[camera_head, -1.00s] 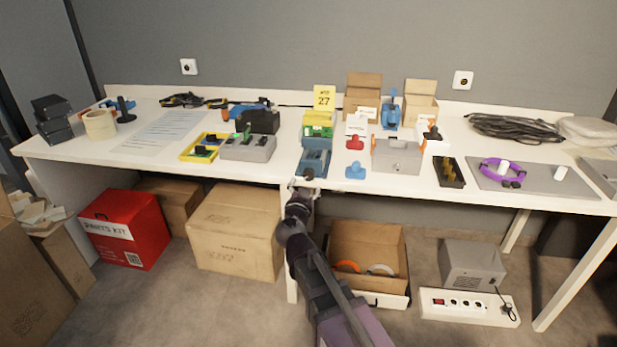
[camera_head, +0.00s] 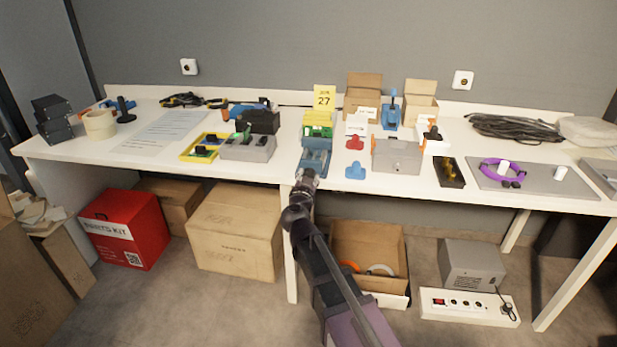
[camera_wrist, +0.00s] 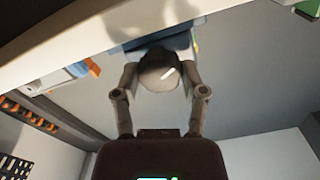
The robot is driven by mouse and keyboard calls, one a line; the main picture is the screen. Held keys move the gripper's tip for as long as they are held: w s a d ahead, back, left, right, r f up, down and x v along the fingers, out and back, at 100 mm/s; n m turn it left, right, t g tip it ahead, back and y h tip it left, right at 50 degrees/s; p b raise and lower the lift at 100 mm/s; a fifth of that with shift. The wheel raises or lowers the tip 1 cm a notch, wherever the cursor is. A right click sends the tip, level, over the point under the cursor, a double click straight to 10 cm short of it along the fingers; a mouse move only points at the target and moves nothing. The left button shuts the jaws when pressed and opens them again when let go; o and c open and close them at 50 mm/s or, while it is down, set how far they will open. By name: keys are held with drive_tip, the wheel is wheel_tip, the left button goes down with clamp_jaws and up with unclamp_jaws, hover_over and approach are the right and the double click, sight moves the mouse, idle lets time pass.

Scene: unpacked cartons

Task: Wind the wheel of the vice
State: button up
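The blue-grey vice (camera_head: 314,160) stands at the table's front edge, below the yellow sign marked 27. My gripper (camera_head: 306,174) is at the front of the vice. In the wrist view my gripper (camera_wrist: 160,80) has one finger on each side of the wheel, close against its rim, and looks shut on it. In the head view my gripper hides the wheel.
The white table edge (camera_wrist: 60,45) runs close by in the wrist view. A blue knob part (camera_head: 355,171) and a red one (camera_head: 355,142) lie right of the vice. A grey box (camera_head: 247,148) stands to the left. An open carton (camera_head: 368,243) is under the table.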

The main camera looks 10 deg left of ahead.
drive_tip(key=c, duration=0.3)
drive_tip(key=shift+c, duration=0.2)
drive_tip(key=shift+n, duration=0.4)
